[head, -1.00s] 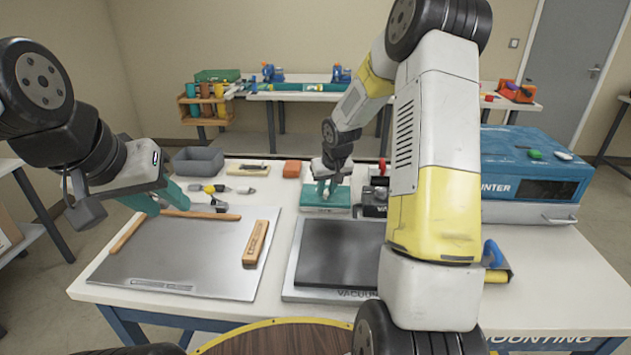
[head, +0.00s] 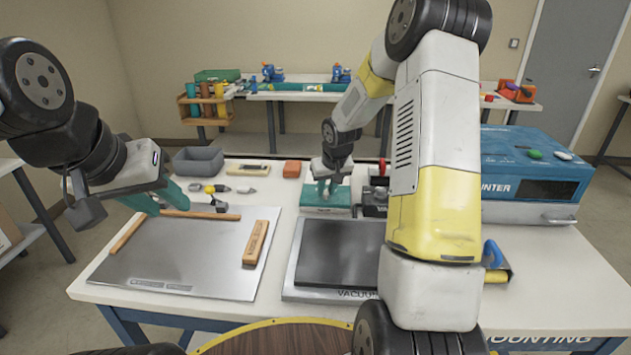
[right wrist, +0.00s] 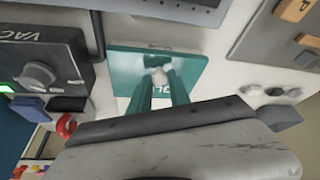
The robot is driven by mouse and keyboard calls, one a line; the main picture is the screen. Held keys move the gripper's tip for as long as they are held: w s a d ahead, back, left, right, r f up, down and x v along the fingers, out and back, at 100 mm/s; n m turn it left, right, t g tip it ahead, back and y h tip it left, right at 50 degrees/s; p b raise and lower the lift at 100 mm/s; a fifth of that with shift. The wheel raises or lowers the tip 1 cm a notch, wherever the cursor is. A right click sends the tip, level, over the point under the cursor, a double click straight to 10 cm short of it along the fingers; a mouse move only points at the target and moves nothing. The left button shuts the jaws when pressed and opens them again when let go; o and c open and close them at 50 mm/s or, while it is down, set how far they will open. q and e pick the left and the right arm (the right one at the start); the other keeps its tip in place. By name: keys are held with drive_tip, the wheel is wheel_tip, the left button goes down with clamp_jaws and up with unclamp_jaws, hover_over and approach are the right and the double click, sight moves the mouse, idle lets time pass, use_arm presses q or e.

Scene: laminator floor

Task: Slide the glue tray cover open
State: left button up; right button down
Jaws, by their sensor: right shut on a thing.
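The glue tray has a teal cover (head: 338,196) with a pale round knob, and stands at the back middle of the table. In the right wrist view the teal cover (right wrist: 190,66) fills the upper middle. My right gripper (head: 327,190) comes down over the cover. Its teal fingers are shut on the pale knob (right wrist: 159,77). The cover lies over the tray; whether any gap shows is hard to tell. My left gripper (head: 160,199) hangs at the left, above the metal plate's back corner. Its fingers overlap in view, so their spacing is unclear.
A metal plate (head: 190,262) with wooden bars lies at the left. A dark vacuum plate (head: 340,250) lies in front of the tray. A dark control box (right wrist: 45,75) with a knob is beside the cover. A blue mounter (head: 530,170) stands at the right. A grey bin (head: 198,160) sits back left.

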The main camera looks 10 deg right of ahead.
drive_tip(key=w+d, duration=0.1)
drive_tip(key=w, duration=0.3)
drive_tip(key=w+d, duration=0.1)
drive_tip(key=w, duration=0.3)
drive_tip(key=w+d, duration=0.1)
drive_tip(key=w, duration=0.3)
drive_tip(key=shift+d, duration=0.25)
drive_tip(key=shift+s, duration=0.1)
drive_tip(key=c, duration=1.2)
unclamp_jaws()
drive_tip(key=v, duration=0.7)
drive_tip(key=shift+s+r, duration=0.2)
drive_tip(key=shift+r, duration=0.15)
